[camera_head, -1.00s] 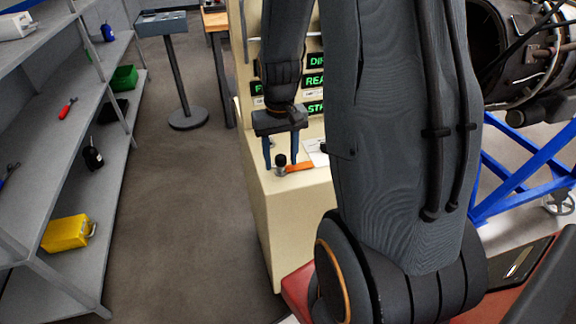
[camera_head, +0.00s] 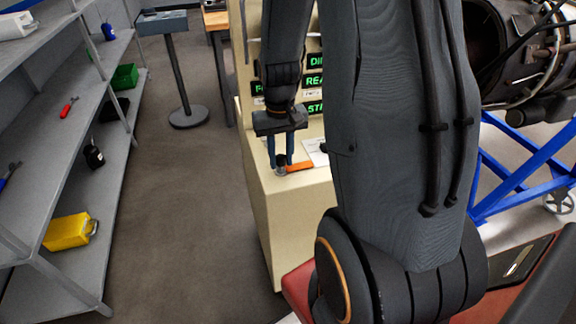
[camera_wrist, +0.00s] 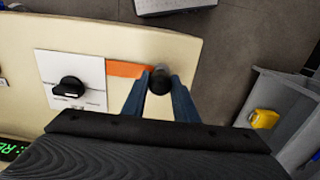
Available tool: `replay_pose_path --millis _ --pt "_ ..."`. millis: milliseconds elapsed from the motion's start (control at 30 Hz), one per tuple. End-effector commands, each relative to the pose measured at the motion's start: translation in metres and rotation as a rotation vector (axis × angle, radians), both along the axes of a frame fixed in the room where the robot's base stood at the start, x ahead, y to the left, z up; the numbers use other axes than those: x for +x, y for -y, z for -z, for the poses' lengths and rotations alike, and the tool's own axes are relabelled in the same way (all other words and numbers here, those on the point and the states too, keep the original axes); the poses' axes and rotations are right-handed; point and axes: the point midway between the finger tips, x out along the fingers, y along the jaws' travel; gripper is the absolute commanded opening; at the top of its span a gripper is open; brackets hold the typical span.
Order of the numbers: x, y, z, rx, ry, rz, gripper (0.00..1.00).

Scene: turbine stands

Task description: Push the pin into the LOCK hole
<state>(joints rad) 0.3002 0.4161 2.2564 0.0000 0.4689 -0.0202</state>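The pin (camera_head: 281,158) has a round black head above a grey metal base, and it stands upright on the front top of the cream console. My gripper (camera_head: 280,161) points down over it, one blue finger on each side of the head. In the wrist view the black pin head (camera_wrist: 160,80) sits between the fingertips (camera_wrist: 161,82), which appear to touch it. An orange strip (camera_head: 299,166) lies beside the pin; it also shows in the wrist view (camera_wrist: 125,69). The hole and any LOCK marking cannot be made out; the pin's lower end is hidden.
The cream console (camera_head: 290,215) carries a white plate with a black rotary knob (camera_wrist: 70,87) near the pin. Green lit signs (camera_head: 315,80) stand behind. Grey shelves (camera_head: 60,190) are at the left, and a blue frame (camera_head: 520,175) at the right. Floor between is clear.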

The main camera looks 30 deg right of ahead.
Motion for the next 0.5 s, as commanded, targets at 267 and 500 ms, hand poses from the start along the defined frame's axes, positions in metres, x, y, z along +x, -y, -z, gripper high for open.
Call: replay_pose_path --millis 267,500 --pt "0.0000 0.0000 -0.0002 0.000 0.000 0.000 0.00" --pt "-0.0001 0.0001 -0.0041 0.000 0.000 0.000 0.00"
